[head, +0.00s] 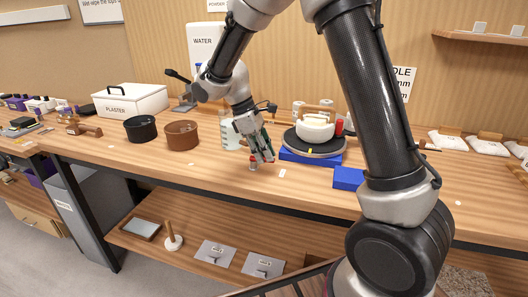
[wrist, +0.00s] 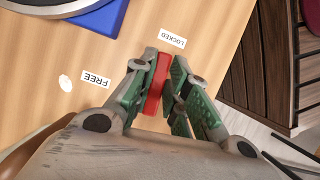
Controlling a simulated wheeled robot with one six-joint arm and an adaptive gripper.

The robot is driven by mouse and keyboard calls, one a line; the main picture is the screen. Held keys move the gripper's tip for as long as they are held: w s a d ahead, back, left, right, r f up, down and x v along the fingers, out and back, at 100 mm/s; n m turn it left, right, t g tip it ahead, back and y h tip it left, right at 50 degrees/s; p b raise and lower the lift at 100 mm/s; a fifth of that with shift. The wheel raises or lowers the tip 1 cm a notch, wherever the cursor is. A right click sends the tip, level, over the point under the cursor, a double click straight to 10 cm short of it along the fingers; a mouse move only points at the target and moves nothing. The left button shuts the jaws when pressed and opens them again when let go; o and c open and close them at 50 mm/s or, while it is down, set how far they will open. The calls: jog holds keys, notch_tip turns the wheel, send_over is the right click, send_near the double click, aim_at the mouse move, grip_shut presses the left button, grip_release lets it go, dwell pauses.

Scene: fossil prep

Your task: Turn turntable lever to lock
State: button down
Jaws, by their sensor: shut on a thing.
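The turntable (head: 312,147) stands on a blue base on the bench in the head view. Part of its dark disc and blue base (wrist: 100,22) shows at the upper left of the wrist view. My gripper (head: 262,160) is low over the bench, left of the turntable's front. In the wrist view my gripper (wrist: 168,88) is shut on the red lever (wrist: 156,84), a finger on each side. The lever's tip points near the LOCKED label (wrist: 172,40). The FREE label (wrist: 95,79) lies to the left, apart from the lever. The lever's lower end is hidden.
A brown pot (head: 181,135), a black pot (head: 140,129) and a white plaster box (head: 130,101) stand to the left. A blue block (head: 348,178) is at right, near the front edge. The bench front between brown pot and gripper is mostly clear.

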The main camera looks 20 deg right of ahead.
jog(key=shift+s+a+m, duration=0.1)
jog(key=shift+m, duration=0.5)
jog(key=c, duration=1.4)
grip_release()
jog(key=v, duration=1.2)
